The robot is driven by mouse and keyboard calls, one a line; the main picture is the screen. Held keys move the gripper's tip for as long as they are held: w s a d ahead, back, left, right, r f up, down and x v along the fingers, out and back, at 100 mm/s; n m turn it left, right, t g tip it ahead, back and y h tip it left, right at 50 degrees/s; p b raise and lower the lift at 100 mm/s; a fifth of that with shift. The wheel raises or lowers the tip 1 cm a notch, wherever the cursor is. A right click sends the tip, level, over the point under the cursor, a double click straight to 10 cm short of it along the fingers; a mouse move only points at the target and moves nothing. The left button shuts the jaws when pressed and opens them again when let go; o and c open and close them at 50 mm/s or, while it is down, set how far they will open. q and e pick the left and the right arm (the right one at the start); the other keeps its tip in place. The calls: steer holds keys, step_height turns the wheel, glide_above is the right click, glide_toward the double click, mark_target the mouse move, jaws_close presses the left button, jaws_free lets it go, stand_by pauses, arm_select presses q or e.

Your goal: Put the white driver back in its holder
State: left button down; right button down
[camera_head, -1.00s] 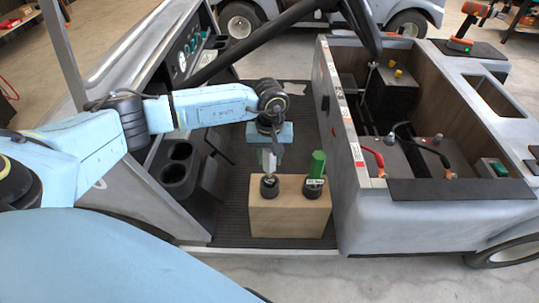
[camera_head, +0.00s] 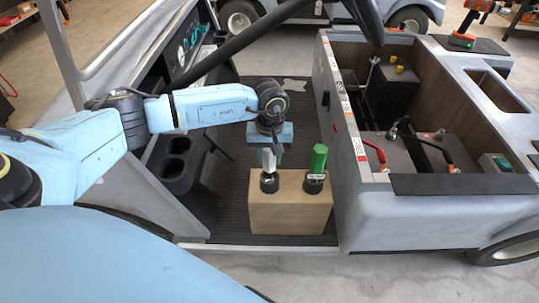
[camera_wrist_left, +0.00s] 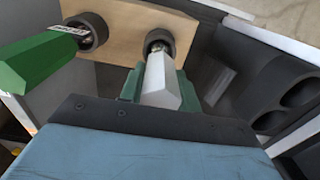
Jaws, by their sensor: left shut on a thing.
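The white driver (camera_head: 268,162) stands upright in the jaws of my left gripper (camera_head: 269,150), over the left black cup (camera_head: 269,183) of the wooden holder block (camera_head: 289,216). In the left wrist view, the green fingers of my left gripper (camera_wrist_left: 158,86) are shut around the white handle (camera_wrist_left: 162,80). Its shaft end meets the black cup (camera_wrist_left: 159,42); how deep it sits is hard to tell. The green driver (camera_head: 318,160) stands in the right cup (camera_head: 313,184), and shows large at left in the wrist view (camera_wrist_left: 38,63). My right gripper is not in view.
The holder stands on the ribbed cart floor (camera_head: 230,205). A dashboard with cup holders (camera_head: 175,160) is to the left. The grey cart body (camera_head: 365,215) with red-handled levers (camera_head: 376,153) is close on the right. A dark bar (camera_head: 270,32) crosses above.

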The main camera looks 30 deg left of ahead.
arm_select(q)
steer(key=c, duration=0.9)
jaws_free()
steer(key=shift+r, duration=0.1)
step_height(320, 180, up, 13)
steer(key=p, duration=0.3)
steer(key=shift+r, duration=0.1)
